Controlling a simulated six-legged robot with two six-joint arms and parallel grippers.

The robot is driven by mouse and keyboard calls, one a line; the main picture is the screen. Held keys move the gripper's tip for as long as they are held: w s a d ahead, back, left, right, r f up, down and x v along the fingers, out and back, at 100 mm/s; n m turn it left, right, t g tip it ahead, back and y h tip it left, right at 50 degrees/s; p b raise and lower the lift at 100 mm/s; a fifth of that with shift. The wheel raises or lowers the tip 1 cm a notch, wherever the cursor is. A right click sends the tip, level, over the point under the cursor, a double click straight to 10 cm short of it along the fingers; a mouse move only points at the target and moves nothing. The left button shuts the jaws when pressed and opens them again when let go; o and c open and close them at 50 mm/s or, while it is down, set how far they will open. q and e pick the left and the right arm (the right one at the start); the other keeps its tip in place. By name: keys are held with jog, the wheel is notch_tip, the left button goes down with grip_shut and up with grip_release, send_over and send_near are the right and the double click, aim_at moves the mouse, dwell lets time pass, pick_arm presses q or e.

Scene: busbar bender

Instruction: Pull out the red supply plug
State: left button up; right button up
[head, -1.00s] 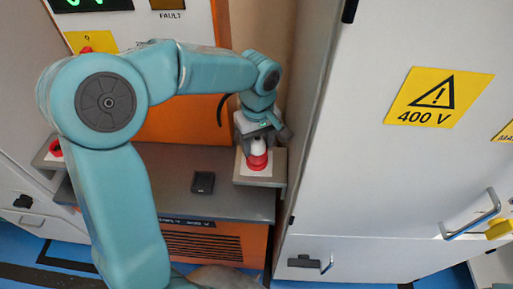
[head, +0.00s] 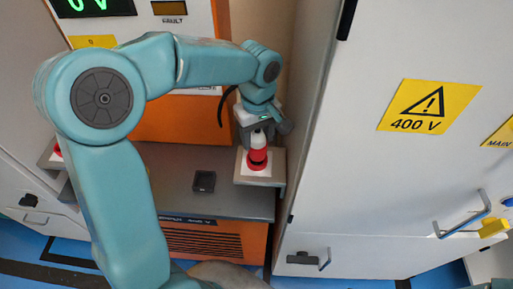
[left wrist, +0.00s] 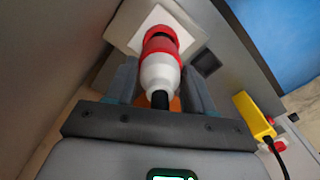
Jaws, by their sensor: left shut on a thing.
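The supply plug (head: 257,140) has a white body and a red end. It stands upright over the red socket on a white plate (head: 254,170), at the right end of the grey shelf. In the left wrist view the plug (left wrist: 160,72) lies between the fingers, its black tail toward me. A dark band shows between its red end and the red socket rim (left wrist: 162,31); I cannot tell if they are fully apart. My left gripper (head: 256,128) is shut on the plug from above. My right gripper is not in view.
A small black box (head: 204,181) lies on the grey shelf (head: 220,205) left of the plug. A tall grey cabinet (head: 400,190) with a 400 V sign (head: 429,106) stands close on the right. An orange panel (head: 180,120) is behind my arm.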

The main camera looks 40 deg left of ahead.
pick_arm(q)
jog(key=shift+r, duration=0.1)
notch_tip(320, 180, up, 5)
jog(key=p, duration=0.4)
jog(key=shift+d+f, duration=0.1)
jog(key=shift+f, duration=0.1)
